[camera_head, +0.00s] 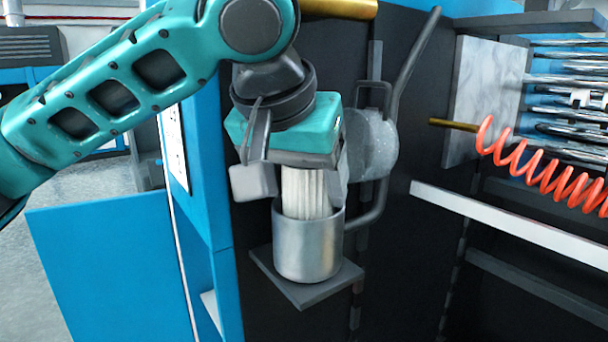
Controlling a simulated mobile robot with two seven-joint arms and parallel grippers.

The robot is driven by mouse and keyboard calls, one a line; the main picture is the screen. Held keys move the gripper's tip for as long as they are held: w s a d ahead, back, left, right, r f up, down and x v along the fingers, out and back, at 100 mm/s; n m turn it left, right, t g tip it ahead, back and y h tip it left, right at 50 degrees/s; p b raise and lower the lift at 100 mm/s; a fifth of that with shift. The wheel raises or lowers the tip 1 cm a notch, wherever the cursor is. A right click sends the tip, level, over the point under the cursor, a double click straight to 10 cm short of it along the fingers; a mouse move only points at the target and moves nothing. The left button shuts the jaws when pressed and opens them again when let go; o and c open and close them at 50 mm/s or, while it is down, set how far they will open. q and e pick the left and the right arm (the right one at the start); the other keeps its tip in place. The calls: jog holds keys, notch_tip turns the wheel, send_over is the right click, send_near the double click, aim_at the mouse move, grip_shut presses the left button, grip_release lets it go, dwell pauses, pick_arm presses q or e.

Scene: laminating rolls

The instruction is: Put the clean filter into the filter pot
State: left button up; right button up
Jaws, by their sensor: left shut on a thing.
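The clean filter (305,193) is a whitish, ribbed upright cylinder. My left gripper (303,185) is shut on its upper part from above, with one grey finger pad on each side. The filter's lower end is hidden inside the filter pot (308,246), an open-topped silver metal cup on a small dark shelf. The filter stands roughly upright in the pot's mouth. Whether it touches the pot's bottom cannot be seen. The gripper body covers the filter's top. My right gripper is not in view.
The dark shelf (310,293) juts from a black machine panel. Behind the gripper are a round grey fitting (380,150) and a bent dark pipe (405,75). A coiled red hose (540,170) and a white ledge (510,225) are at right. A blue panel (110,270) stands at left.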

pick_arm(q)
jog(key=o, duration=1)
jog(key=shift+o, duration=0.2)
jog(key=v, duration=1.3)
jog(key=shift+w+r+p, duration=0.25)
jog(key=shift+w+p, duration=0.05)
jog(key=shift+p, duration=0.1)
